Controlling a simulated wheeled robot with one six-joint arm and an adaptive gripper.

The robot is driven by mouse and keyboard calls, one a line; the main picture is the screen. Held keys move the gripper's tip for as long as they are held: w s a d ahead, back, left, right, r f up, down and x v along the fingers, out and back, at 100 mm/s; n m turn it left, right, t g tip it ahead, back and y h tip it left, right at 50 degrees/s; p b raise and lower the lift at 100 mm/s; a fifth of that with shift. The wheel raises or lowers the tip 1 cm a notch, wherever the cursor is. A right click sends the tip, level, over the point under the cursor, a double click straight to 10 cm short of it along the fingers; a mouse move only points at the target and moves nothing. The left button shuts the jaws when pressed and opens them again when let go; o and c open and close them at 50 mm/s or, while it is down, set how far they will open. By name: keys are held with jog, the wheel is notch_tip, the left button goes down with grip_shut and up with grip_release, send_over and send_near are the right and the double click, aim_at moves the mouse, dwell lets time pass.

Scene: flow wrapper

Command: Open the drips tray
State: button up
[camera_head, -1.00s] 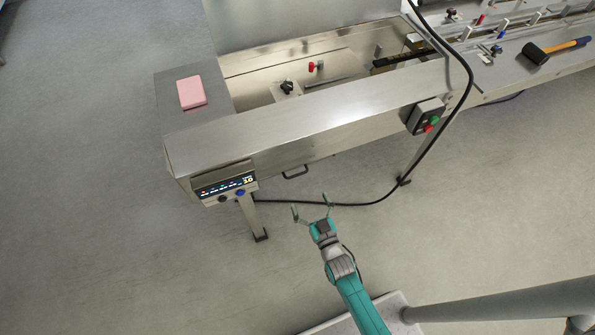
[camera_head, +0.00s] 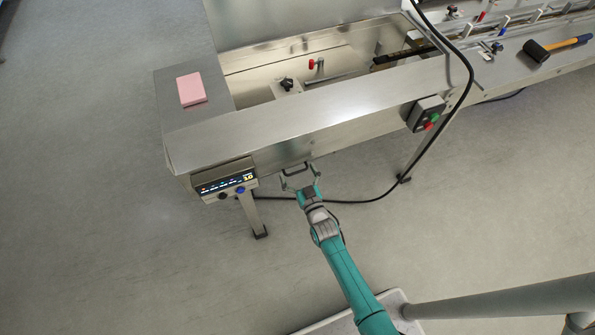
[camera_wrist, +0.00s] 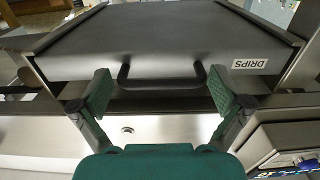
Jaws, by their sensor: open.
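The drips tray (camera_wrist: 200,40) is a dark grey drawer with a white "DRIPS" label, in the wrist view. It looks shut under the machine. Its black bar handle (camera_wrist: 163,82) lies between my open fingers in the wrist view, and also shows in the head view (camera_head: 294,169) below the machine's front edge. My gripper (camera_head: 299,177) is open, with one green-padded finger on each side of the handle; it also fills the lower wrist view (camera_wrist: 162,93). I cannot tell whether the fingers touch the handle.
A control panel (camera_head: 223,185) hangs left of the handle. A button box (camera_head: 427,115) with red and green buttons is at the right. A black cable (camera_head: 375,201) loops down to the floor behind my arm. Machine legs (camera_head: 252,217) flank the space; the floor in front is clear.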

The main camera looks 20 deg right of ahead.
jog(key=c, duration=1.4)
jog(key=shift+o, duration=0.2)
jog(key=s, duration=2.3)
jog(key=o, duration=1.4)
jog(key=shift+d, duration=0.1)
jog(key=shift+c, duration=0.2)
jog(key=shift+s, duration=0.1)
jog(key=s, duration=1.1)
jog(key=shift+s, duration=0.4)
